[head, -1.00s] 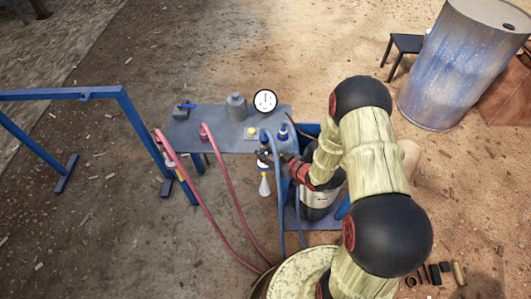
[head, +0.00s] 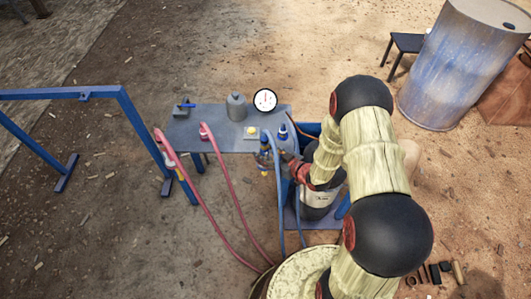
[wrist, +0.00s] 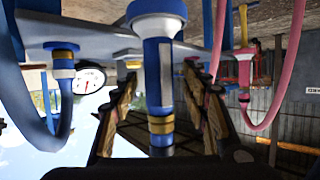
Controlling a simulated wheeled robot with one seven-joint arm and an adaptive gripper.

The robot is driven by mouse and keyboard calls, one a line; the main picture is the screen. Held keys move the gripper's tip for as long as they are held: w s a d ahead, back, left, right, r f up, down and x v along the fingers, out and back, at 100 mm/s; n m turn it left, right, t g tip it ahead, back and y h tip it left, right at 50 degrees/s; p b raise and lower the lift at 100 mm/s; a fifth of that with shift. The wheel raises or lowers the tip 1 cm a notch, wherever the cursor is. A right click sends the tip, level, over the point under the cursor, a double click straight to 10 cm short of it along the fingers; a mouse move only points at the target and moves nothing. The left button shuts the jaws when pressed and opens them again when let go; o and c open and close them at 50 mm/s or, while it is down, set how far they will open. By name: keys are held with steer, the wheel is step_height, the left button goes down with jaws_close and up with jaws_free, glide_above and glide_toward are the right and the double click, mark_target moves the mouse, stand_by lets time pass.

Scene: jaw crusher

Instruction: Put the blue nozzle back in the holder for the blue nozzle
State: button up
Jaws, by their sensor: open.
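The blue nozzle (head: 264,158) is upright at the front edge of the grey bench (head: 185,138) in the head view. In the head view my gripper (head: 284,157) is just right of the nozzle. The holder is not clearly visible, and I cannot tell whether the nozzle is seated in it.
A blue-and-white hose fitting (head: 282,131) and a red one (head: 203,131) stand on the bench. A gauge (head: 265,100) and a grey bottle (head: 236,106) are behind. Red hoses (head: 235,205) and blue hoses hang in front. A blue frame (head: 125,105) stands left.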

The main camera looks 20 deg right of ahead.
steer(key=v, duration=1.2)
steer(key=shift+w+d+f, duration=0.1)
steer(key=shift+w, duration=0.05)
